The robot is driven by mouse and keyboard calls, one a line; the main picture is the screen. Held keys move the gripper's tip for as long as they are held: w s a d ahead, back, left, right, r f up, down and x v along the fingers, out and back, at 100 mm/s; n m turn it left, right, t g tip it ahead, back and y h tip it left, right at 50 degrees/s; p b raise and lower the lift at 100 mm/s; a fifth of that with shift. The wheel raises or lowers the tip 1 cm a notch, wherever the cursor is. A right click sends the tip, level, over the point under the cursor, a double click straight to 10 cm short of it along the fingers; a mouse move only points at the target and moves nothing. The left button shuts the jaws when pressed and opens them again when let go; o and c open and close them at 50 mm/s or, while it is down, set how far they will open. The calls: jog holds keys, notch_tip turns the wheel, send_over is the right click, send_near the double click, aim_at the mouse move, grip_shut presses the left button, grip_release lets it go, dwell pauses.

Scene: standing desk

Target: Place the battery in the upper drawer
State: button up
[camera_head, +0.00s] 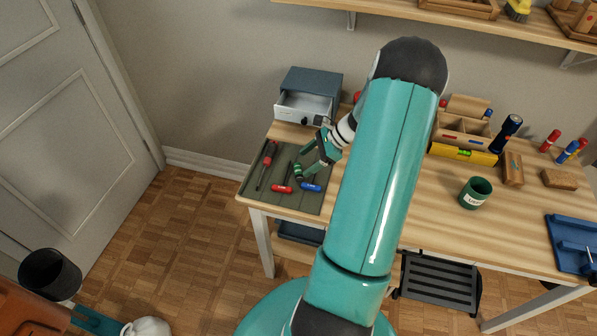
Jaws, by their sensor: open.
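A small blue-grey drawer unit (311,82) stands at the back left of the desk. Its upper drawer (298,103) is pulled out, showing a pale inside. My gripper (303,168) is open, pointing down and left over the green tool mat (256,195), in front of the drawer unit. I cannot make out the battery for sure; a small dark and green shape at my fingertips is too small to tell from the fingers. My arm hides part of the desk behind it.
A red screwdriver (268,154), a red-handled tool (282,189) and a blue-handled tool (311,187) lie on the mat. Right of my arm are a wooden caddy (464,127), a flashlight (507,133) and a green mug (475,193). A shelf (415,13) overhangs the back.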

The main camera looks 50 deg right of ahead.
aim_at(296, 170)
jog(key=x, duration=0.4)
jog(key=shift+a+f, duration=0.15)
jog(key=shift+f, duration=0.1)
jog(key=c, duration=0.9)
jog(key=shift+o, duration=0.2)
jog(key=shift+r, duration=0.2)
